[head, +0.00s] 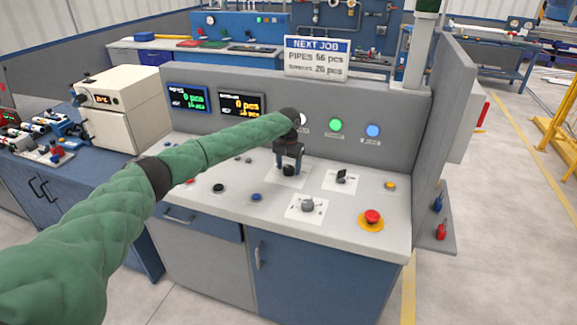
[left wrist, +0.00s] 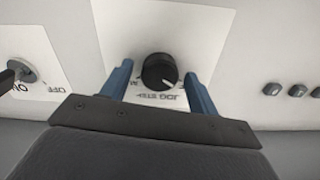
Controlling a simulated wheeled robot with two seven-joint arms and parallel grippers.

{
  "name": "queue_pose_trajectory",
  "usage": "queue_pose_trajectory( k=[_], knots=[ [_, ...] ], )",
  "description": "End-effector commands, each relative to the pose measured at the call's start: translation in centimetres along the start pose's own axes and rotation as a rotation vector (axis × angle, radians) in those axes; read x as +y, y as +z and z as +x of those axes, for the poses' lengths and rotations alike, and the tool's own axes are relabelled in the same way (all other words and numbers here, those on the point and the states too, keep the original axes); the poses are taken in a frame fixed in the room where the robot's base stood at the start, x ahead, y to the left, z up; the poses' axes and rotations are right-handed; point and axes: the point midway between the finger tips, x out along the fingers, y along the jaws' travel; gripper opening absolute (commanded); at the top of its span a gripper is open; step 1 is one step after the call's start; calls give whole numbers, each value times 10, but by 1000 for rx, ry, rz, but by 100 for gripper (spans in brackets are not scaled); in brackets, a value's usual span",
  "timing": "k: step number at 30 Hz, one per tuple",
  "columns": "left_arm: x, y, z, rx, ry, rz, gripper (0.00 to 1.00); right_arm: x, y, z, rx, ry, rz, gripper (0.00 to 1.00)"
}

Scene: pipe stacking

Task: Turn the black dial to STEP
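The black dial (left wrist: 159,72) sits on a white label plate (left wrist: 185,25) in the left wrist view. The words JOG and STEP show upside down on the plate, between the dial and my gripper's palm. A small light mark shows on the dial's edge on the side of these words; which word it points at I cannot tell. My left gripper (left wrist: 158,78) is open, with one blue finger on each side of the dial and a gap to it. In the head view my left gripper (head: 289,158) points down over the black dial (head: 289,171). My right gripper is not in view.
A grey knob (head: 307,205) and a black switch (head: 341,178) stand close by on the console top (head: 250,220). A red emergency button (head: 372,217) is at the right front. The upright panel with lights (head: 336,125) rises behind. A NEXT JOB sign (head: 317,58) stands on top.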

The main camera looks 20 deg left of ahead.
Motion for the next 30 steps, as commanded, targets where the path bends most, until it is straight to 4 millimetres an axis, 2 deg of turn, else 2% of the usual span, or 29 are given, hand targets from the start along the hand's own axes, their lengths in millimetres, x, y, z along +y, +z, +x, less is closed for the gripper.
queue_pose_trajectory(
  k=[1,6,17,30],
  knots=[
    [0,0,0,0,0,0,49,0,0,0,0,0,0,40],
    [0,0,0,0,0,0,18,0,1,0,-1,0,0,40],
    [0,0,-1,0,1,53,18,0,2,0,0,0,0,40],
    [0,0,0,0,2,392,18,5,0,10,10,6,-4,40]
  ],
)
